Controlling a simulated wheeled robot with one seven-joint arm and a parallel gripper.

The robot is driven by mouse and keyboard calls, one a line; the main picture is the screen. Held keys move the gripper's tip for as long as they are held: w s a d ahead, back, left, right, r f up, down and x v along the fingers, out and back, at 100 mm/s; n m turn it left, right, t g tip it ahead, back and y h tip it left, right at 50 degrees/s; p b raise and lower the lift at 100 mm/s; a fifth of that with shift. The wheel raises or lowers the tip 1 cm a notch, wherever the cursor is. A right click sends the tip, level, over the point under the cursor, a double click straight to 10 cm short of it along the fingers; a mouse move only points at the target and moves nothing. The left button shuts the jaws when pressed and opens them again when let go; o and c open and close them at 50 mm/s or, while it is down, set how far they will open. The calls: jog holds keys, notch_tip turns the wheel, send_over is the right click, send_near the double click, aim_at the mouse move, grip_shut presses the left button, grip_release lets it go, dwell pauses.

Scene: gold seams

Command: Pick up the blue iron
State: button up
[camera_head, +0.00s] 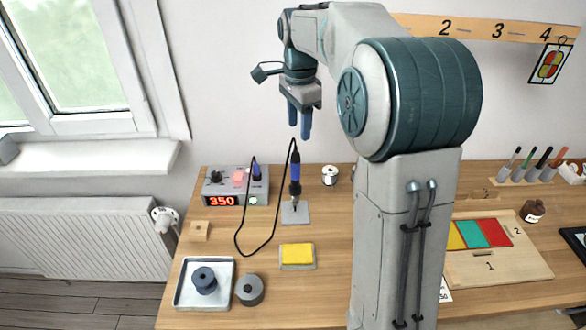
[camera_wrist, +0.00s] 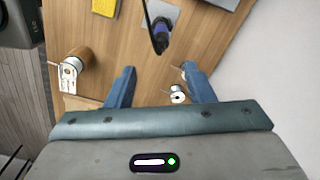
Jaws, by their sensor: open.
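The blue iron (camera_head: 295,170) has a blue and black handle and stands upright on a grey plate (camera_head: 303,217), tip down. A black cable loops from its top toward the control box. The iron also shows near the top of the wrist view (camera_wrist: 161,30), beyond and between the fingertips. My gripper (camera_head: 300,127) is open and empty, with its blue fingers pointing down, above the iron and apart from it. In the wrist view my gripper (camera_wrist: 158,71) has a wide gap between its fingers.
Left of the iron is a control box (camera_head: 236,187) reading 350. A yellow sponge (camera_head: 297,254) lies in front, with a tray (camera_head: 187,299) front left. A solder spool (camera_head: 330,175) stands to the right. The cable (camera_head: 263,250) lies across the wooden table.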

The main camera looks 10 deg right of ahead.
aim_at(295, 167)
jog(key=shift+w+f, duration=0.2)
notch_tip(295, 167, down, 8)
jog(key=shift+r, duration=0.1)
jog(key=shift+s+a+f+p, duration=0.1)
jog(key=shift+f+p, duration=0.2)
jog(key=shift+f, duration=0.6)
jog(key=shift+w+a+f+p, duration=0.15)
jog(key=shift+f+p, duration=0.1)
jog(key=shift+f, duration=0.7)
jog(key=shift+s+a+f+p, duration=0.15)
jog(key=shift+f+p, duration=0.15)
jog(key=shift+f, duration=0.6)
grip_shut()
